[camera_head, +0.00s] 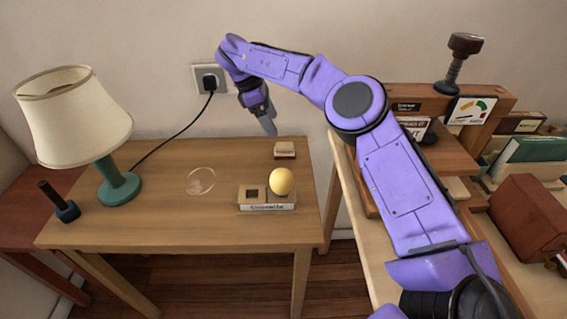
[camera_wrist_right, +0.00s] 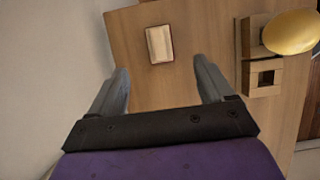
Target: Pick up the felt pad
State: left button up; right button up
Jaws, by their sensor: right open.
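A small block with a cream top and a reddish-brown lower edge (camera_head: 285,150), the likeliest felt pad, lies near the back right of the small wooden table. In the right wrist view this pad (camera_wrist_right: 160,44) is ahead of the fingertips, roughly centred between them. My right gripper (camera_head: 269,125) is above the back edge of the table, pointing down, a little left of the pad and apart from it. In the wrist view its two fingers (camera_wrist_right: 162,72) are spread with nothing between them. My left gripper is not in view.
A labelled wooden holder (camera_head: 267,206) with a yellow ball (camera_head: 282,181) stands in front of the pad. A clear round disc (camera_head: 200,181) and a lamp (camera_head: 118,185) are to the left. The lamp's cord runs to a wall socket (camera_head: 207,79). A crowded desk (camera_head: 378,262) is right.

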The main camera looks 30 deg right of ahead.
aim_at(283, 143)
jog(key=x, duration=1.1)
jog(key=shift+w+f, duration=0.15)
jog(key=c, duration=1.1)
